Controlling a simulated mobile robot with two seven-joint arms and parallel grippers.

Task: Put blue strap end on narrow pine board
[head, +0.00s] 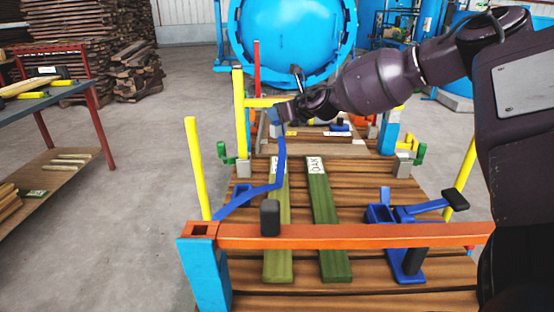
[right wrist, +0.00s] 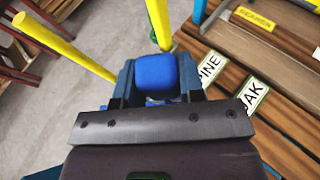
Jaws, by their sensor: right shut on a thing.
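In the head view my right gripper (head: 279,114) is shut on the end of the blue strap (head: 281,160). It holds this end raised above the far end of the pine board (head: 277,265). The strap hangs down from the gripper, then bends left towards the cart's left side. In the right wrist view the blue strap end (right wrist: 156,76) sits between the jaws (right wrist: 155,90). The pine board's white PINE label (right wrist: 210,68) lies to the right of the jaws there. The strap and a dark block hide parts of the pine board in the head view. My left gripper is out of view.
A green oak board (head: 325,235) lies right of the pine board on the slatted cart. An orange rail (head: 350,236) crosses the near side, with a black block (head: 270,217) at it. A blue ratchet (head: 405,215) stands right. Yellow posts (head: 197,165) rise at the left.

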